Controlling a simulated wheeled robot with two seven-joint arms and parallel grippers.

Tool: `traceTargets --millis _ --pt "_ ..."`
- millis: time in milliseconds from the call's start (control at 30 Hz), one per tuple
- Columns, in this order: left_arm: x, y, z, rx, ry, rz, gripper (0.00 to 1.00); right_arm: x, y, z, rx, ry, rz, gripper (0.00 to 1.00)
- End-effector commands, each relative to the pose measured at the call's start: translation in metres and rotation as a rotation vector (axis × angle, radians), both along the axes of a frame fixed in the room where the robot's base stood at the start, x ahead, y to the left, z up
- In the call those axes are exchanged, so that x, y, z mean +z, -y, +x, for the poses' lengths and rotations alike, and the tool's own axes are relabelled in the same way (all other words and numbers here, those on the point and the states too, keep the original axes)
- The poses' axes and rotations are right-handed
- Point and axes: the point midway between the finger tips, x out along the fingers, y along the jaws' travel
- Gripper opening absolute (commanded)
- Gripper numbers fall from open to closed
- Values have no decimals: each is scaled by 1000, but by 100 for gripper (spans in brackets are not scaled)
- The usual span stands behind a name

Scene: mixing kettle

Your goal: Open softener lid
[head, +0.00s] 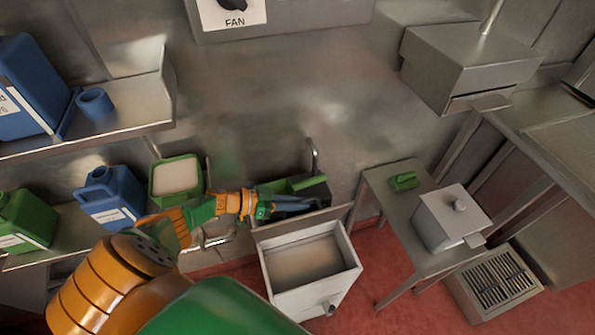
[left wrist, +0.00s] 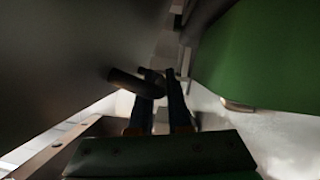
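My left gripper (head: 262,206) reaches in from the left to a dark container with a green top part (head: 297,186), behind the open white box. In the left wrist view its two dark fingers (left wrist: 163,92) stand a little apart, with nothing visible between them. A dark rounded bar (left wrist: 136,83), like a handle, lies at or across the left finger; I cannot tell if they touch. A large green surface (left wrist: 262,52) fills the upper right there. I cannot tell for certain which part is the softener lid. My right gripper is not in view.
The open white box (head: 353,255) stands in front of the gripper. Blue jugs (head: 115,195), a green jug (head: 28,215) and a green-rimmed tub (head: 193,163) sit left. A lidded grey box (head: 447,212) and a small green item (head: 403,180) stand on the right table (head: 385,205).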

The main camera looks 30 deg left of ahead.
Motion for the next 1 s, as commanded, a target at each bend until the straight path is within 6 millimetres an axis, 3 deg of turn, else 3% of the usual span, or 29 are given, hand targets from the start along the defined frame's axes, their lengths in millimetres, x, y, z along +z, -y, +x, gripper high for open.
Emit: traceTargets --millis 33,100,433,633,900,1000 --pt "0 0 0 1 -1 1 27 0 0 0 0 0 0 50" --pt "0 0 0 1 -1 1 46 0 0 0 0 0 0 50" --pt "3 0 0 -1 0 1 46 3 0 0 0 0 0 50" --pt "43 0 0 -3 -1 1 46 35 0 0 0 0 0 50" --pt "105 29 -49 -6 -8 0 46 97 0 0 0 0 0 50" --pt "110 44 -74 -2 -9 -2 46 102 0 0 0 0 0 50"
